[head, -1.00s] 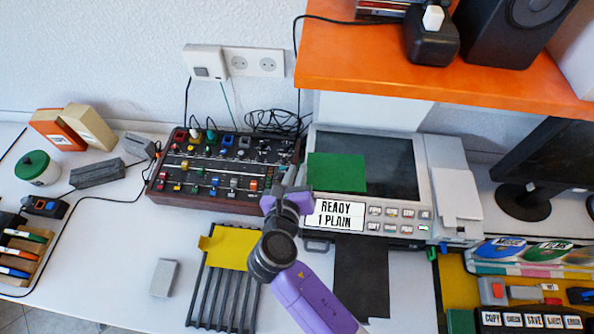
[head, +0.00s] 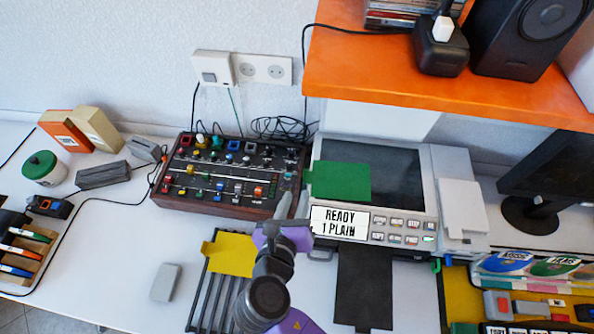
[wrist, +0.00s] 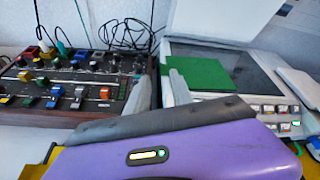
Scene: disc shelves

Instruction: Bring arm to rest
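My gripper (head: 293,204) is at the end of my purple and grey arm, in the lower middle of the head view. Its two fingers stand apart with nothing between them, pointing away from me toward the gap between the mixer and the copier. In the wrist view my gripper (wrist: 160,90) shows the same two grey fingers, with a clear gap between them. The purple wrist body fills the bottom of that view.
The knob-covered mixer (head: 225,204) stands left of my fingers, the copier (head: 455,240) with a green card (head: 342,181) right. A slatted rack (head: 212,305) with a yellow sheet (head: 232,253) lies below. An orange shelf (head: 370,70) overhangs the back right.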

